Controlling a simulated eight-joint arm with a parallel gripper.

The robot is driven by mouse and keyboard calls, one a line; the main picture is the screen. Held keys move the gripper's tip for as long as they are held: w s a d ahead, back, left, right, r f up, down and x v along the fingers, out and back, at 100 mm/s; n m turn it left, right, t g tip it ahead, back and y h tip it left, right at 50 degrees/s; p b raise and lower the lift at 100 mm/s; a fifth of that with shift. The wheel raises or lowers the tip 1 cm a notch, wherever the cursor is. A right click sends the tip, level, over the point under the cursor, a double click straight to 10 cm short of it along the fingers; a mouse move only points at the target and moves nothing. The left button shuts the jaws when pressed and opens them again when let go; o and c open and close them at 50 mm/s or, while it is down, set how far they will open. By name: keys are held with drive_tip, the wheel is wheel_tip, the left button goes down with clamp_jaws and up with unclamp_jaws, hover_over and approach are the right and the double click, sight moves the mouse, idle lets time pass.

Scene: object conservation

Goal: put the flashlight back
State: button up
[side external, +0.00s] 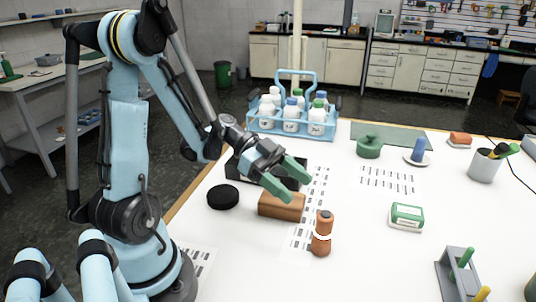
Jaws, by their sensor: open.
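I cannot tell for sure which thing is the flashlight. An upright orange-brown cylinder (321,246) with a white band and a dark top stands on the white table, in front of and right of my gripper; it may be the flashlight. My gripper (296,182) has green fingers, spread apart with nothing between them. It is over the table, above and behind a brown block (281,206). A black box (240,168) lies behind the gripper and is partly hidden by it.
A black disc (223,197) lies left of the block. A blue bottle carrier (265,128) stands at the back. A green lidded pot (369,147), a blue cylinder (418,149) on a saucer, a green-white box (406,216) and a grey rack (447,276) stand to the right.

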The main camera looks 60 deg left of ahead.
drive_tip(key=shift+s+d+r+n+t+y, duration=0.25)
drive_tip(key=shift+r+n+y, duration=0.15)
drive_tip(key=shift+n+y, duration=1.75)
drive_tip(key=shift+s+d+r+n+t+y, duration=0.25)
drive_tip(key=shift+s+r+n+t+y, duration=0.1)
drive_tip(key=shift+n+y, duration=1.8)
drive_tip(key=shift+s+d+r+n+t+y, duration=0.25)
drive_tip(key=shift+r+n+y, duration=0.15)
drive_tip(key=shift+n+y, duration=1.7)
drive_tip(key=shift+c, duration=0.3)
